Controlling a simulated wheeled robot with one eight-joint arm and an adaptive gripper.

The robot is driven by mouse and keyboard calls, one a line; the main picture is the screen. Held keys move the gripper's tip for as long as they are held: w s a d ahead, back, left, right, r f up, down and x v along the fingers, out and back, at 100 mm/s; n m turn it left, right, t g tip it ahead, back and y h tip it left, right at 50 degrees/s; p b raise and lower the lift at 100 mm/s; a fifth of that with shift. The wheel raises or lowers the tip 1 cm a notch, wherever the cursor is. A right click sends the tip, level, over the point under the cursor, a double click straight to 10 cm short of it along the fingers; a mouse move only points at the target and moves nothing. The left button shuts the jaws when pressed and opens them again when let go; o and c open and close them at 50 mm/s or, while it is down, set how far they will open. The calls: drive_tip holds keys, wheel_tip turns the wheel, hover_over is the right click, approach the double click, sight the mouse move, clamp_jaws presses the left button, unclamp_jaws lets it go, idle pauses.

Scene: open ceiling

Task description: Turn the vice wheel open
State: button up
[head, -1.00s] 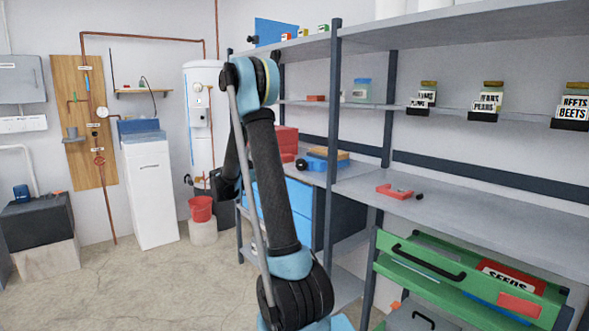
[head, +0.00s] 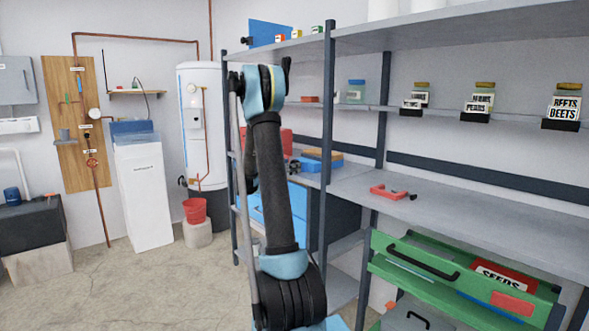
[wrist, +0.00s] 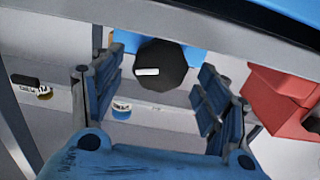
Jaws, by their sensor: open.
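The vice wheel (wrist: 160,66) is a black, many-sided knob with a white mark in the wrist view. The blue vice body (wrist: 190,52) shows behind it. In the head view the blue vice (head: 318,164) sits on the workbench at middle, with its dark wheel (head: 295,166) at its left. My gripper (wrist: 163,62) is open, with two blue-black fingers on either side of the wheel in the picture. I cannot tell whether they touch it. In the head view my arm hides most of the gripper.
Red boxes (wrist: 285,98) are close to the right finger in the wrist view. A shelf post (head: 327,150) stands just right of my arm. A red clamp (head: 388,192) lies on the grey shelf, above an open green drawer (head: 440,275).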

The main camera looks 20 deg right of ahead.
drive_tip(key=shift+x, duration=1.5)
drive_tip(key=c, duration=1)
drive_tip(key=shift+c, duration=0.2)
drive_tip(key=shift+w, duration=0.1)
drive_tip(key=shift+w+a+n, duration=0.1)
drive_tip(key=shift+n, duration=1.4)
drive_tip(key=o, duration=1)
